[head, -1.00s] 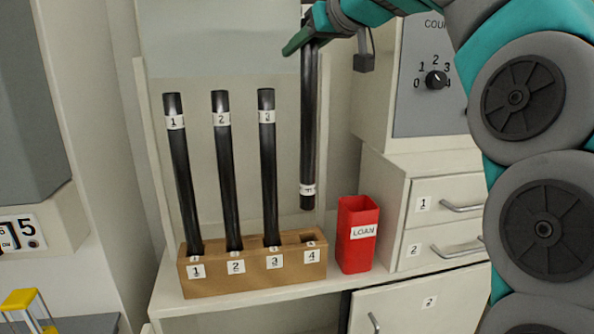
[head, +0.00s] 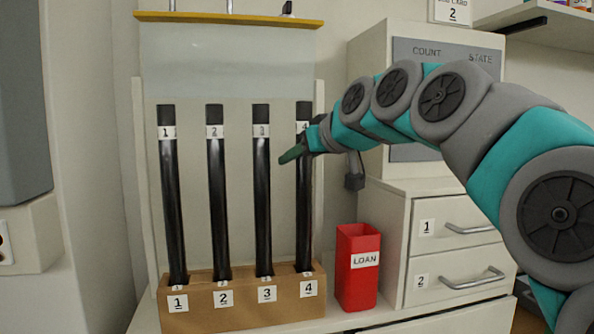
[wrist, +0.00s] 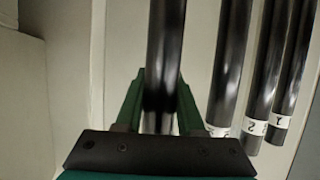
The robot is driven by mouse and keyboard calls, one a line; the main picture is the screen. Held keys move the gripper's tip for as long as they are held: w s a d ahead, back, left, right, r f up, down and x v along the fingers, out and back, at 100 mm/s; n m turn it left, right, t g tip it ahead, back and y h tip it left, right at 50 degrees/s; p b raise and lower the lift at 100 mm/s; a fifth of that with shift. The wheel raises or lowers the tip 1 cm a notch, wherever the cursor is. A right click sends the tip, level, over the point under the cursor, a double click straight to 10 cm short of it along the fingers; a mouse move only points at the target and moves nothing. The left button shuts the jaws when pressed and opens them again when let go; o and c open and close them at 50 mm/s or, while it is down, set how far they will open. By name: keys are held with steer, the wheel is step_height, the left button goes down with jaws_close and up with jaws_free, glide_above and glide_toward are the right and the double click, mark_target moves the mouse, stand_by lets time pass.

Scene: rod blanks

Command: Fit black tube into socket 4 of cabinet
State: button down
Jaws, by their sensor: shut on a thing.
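The black tube labelled 4 (head: 303,220) stands upright at the right end of the brown socket block (head: 240,315), its lower end at socket 4 (head: 308,276). Its depth in the socket is hidden. My gripper (head: 298,154) is shut on this tube at its upper part, just below the label. In the wrist view the tube (wrist: 164,60) runs between the two green fingers (wrist: 160,105). Tubes 1 (head: 171,210), 2 (head: 217,210) and 3 (head: 262,205) stand in their sockets to the left, tops about level with tube 4.
A red LOAN bin (head: 357,285) stands just right of the block. A cabinet with drawers 1 and 2 (head: 455,230) is further right. A yellow-edged panel (head: 230,18) is above the tubes. My arm reaches in from the right.

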steer(key=shift+f, duration=0.2)
steer(key=shift+f, duration=0.15)
steer(key=c, duration=0.5)
jaws_free()
steer(key=shift+r, duration=0.2)
steer(key=v, duration=1.2)
steer(key=shift+d+p, duration=0.1)
steer(key=shift+p, duration=0.2)
steer(key=shift+f, duration=0.1)
